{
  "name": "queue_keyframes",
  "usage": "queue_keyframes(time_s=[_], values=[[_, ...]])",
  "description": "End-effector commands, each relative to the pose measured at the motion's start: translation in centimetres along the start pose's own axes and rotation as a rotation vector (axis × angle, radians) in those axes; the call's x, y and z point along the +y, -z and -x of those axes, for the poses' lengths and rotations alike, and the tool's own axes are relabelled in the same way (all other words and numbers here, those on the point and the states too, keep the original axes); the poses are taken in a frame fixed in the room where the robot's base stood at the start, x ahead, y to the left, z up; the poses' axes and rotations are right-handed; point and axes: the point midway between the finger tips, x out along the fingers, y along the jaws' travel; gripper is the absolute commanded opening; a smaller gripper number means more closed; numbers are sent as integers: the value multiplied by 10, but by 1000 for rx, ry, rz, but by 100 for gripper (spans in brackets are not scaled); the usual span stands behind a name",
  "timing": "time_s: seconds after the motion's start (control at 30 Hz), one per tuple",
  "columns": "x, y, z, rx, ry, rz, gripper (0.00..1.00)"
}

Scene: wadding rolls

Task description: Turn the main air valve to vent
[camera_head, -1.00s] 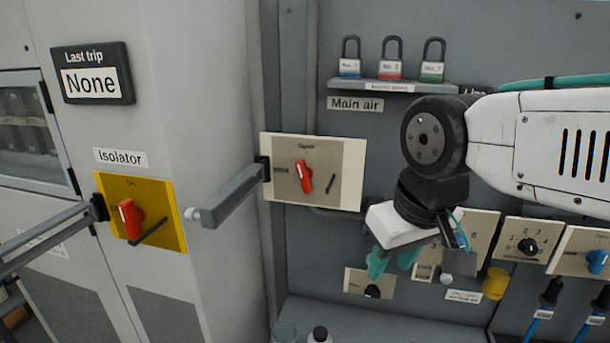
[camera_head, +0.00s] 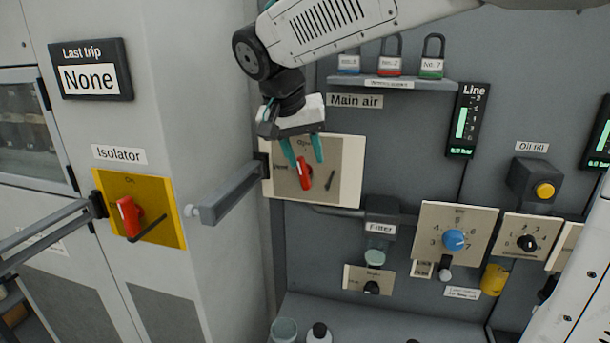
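The main air valve is a red handle (camera_head: 305,176) on a cream plate (camera_head: 345,185), below the "Main air" label (camera_head: 355,101). The handle is tilted slightly from upright, with its top near the "Open" marking. A second marking sits at the plate's left, too small to read surely. My gripper (camera_head: 305,158) hangs in front of the plate's upper part. Its two teal fingers are apart and point down, one at each side of the handle's upper end. I cannot tell whether they touch the handle.
A grey bar (camera_head: 230,193) juts out left of the plate. A yellow isolator plate (camera_head: 165,225) with its own red handle (camera_head: 129,217) is further left. Padlocks stand on a shelf (camera_head: 390,84) above. A filter (camera_head: 381,228) and a blue knob (camera_head: 454,240) are lower right.

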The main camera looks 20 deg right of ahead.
Motion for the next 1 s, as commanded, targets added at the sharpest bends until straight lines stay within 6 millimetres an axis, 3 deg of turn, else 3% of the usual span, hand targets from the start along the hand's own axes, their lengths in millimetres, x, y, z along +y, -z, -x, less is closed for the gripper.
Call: queue_keyframes(time_s=[0.1, 0.23, 0.37, 0.7, 1.0], values=[[-20, 13, -1, 11, -49, -46, 38], [-29, 20, -3, 21, -74, -76, 38], [-28, 21, -14, 21, -82, -84, 38], [-23, 22, -66, 20, -81, -84, 38], [-22, 22, -80, 22, -78, -83, 38]])
